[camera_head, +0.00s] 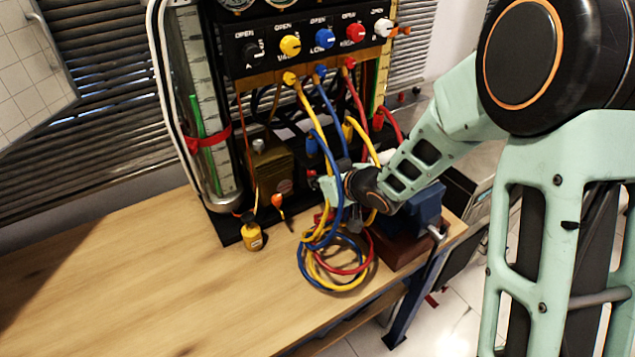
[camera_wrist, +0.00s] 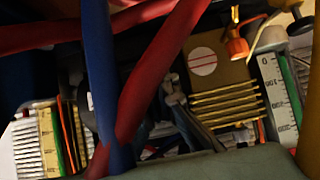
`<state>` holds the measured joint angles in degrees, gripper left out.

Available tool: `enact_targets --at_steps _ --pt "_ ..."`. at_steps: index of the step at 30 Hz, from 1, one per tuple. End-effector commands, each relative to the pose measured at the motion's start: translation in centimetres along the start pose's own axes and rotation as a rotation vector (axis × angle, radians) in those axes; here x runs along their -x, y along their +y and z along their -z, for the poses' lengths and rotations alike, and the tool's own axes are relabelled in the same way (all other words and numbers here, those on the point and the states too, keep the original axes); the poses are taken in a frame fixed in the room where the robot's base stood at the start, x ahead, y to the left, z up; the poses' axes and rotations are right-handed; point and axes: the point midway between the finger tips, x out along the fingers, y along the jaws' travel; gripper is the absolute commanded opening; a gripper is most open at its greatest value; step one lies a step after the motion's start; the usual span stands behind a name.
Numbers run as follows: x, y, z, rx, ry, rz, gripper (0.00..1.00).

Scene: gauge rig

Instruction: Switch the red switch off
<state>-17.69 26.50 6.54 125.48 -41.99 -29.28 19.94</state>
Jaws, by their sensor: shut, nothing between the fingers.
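The gauge rig carries a row of coloured knobs marked OPEN; the red knob (camera_head: 355,32) is second from the right. I cannot clearly make out a separate red switch in either view. My gripper (camera_head: 328,186) is low in front of the rig, pointing left among the hoses and well below the knob row. It is shut and empty. In the wrist view the gripper (camera_wrist: 176,100) is partly covered by the blue hose (camera_wrist: 100,70) and red hose (camera_wrist: 150,75), which cross close to the camera. Whether the gripper touches the hoses or rig is hidden.
Yellow, blue and red hoses hang from the rig and coil (camera_head: 335,262) on the wooden table (camera_head: 150,290). A blue vise (camera_head: 420,212) sits on the right, beneath my arm. The table's left is clear.

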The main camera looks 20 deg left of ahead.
Motion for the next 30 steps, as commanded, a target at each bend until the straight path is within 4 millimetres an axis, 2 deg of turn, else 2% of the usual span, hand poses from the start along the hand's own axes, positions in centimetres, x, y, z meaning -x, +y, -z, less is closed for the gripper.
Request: enact_targets --at_steps 3,15,17,30 --pt "-0.7 0.0 -0.7 0.001 0.029 0.0 0.0" --pt "-1.5 0.1 -1.2 -0.002 0.167 -0.001 0.0" --pt "-1.1 0.0 -0.5 -0.001 0.167 0.0 0.0" --pt "-0.4 0.0 0.7 0.0 0.171 0.0 0.0"
